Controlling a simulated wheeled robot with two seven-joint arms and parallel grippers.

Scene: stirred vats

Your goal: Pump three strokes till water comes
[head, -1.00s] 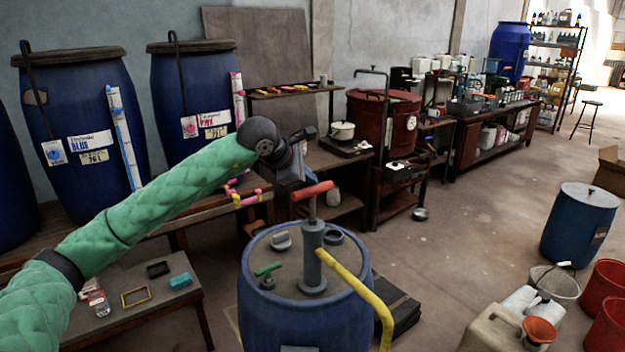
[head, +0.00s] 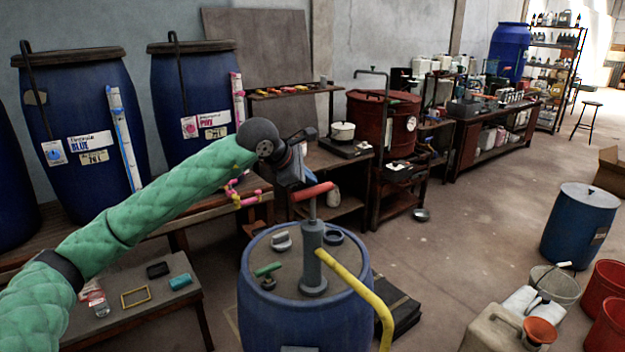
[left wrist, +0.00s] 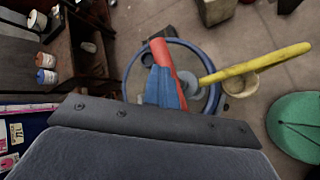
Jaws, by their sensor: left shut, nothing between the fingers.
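The hand pump (head: 313,258) stands upright on the lid of a blue drum (head: 300,318). Its red T-handle (head: 312,191) tops a short grey rod, and a yellow spout (head: 357,287) bends down over the drum's right side. My left gripper (head: 300,178) is just above and behind the red handle. In the left wrist view its blue fingers (left wrist: 164,90) are together beside the red handle (left wrist: 168,66), with nothing between them. Whether they touch the handle I cannot tell. No water shows at the spout. My right gripper is not in view.
A green tap-like fitting (head: 267,270) and grey caps sit on the drum lid. A low table (head: 150,310) with small items stands at left. A beige jerrycan (head: 492,328), an orange funnel and red buckets (head: 607,325) stand at right.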

